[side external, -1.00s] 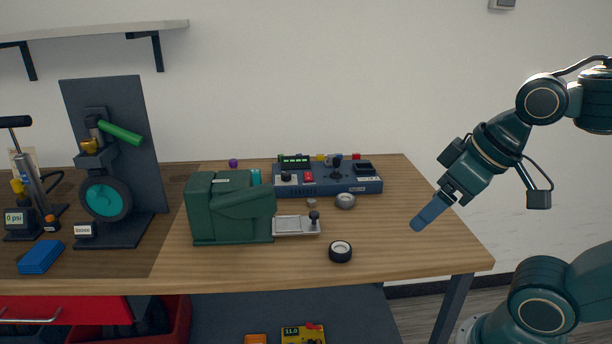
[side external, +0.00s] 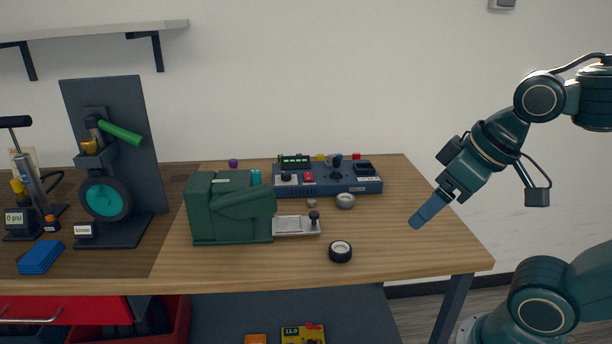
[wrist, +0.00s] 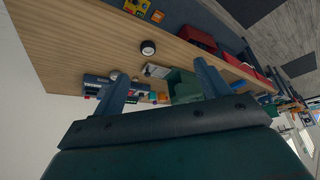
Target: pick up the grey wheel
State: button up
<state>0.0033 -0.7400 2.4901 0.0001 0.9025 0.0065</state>
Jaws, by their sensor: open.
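The grey wheel (side external: 345,201) is a small ring lying on the wooden table, just in front of the blue control box, in the side external view. It also shows small in the wrist view (wrist: 115,76), close to the left finger. My gripper (side external: 417,222) hangs in the air to the right of the wheel, tilted down and left, apart from it. In the wrist view its two fingers (wrist: 160,80) stand wide apart with nothing between them up close.
A black tyre with a pale hub (side external: 340,251) lies near the table's front edge. A green machine (side external: 230,208) with a metal plate (side external: 296,226) stands left of the wheel. The blue control box (side external: 330,183) is behind it. The right part of the table (side external: 440,250) is bare.

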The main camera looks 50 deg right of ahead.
jog(key=w+d+r+m+g, duration=0.1)
jog(key=w+d+r+m, duration=0.25)
jog(key=w, duration=0.55)
jog(key=m+g, duration=0.5)
jog(key=m, duration=0.7)
send_over(346, 200)
notch_tip(346, 200, down, 12)
jog(key=shift+f, duration=0.2)
jog(key=shift+w, duration=0.1)
jog(key=shift+f, duration=4.3)
jog(key=shift+f, duration=0.15)
jog(key=shift+f, duration=2.45)
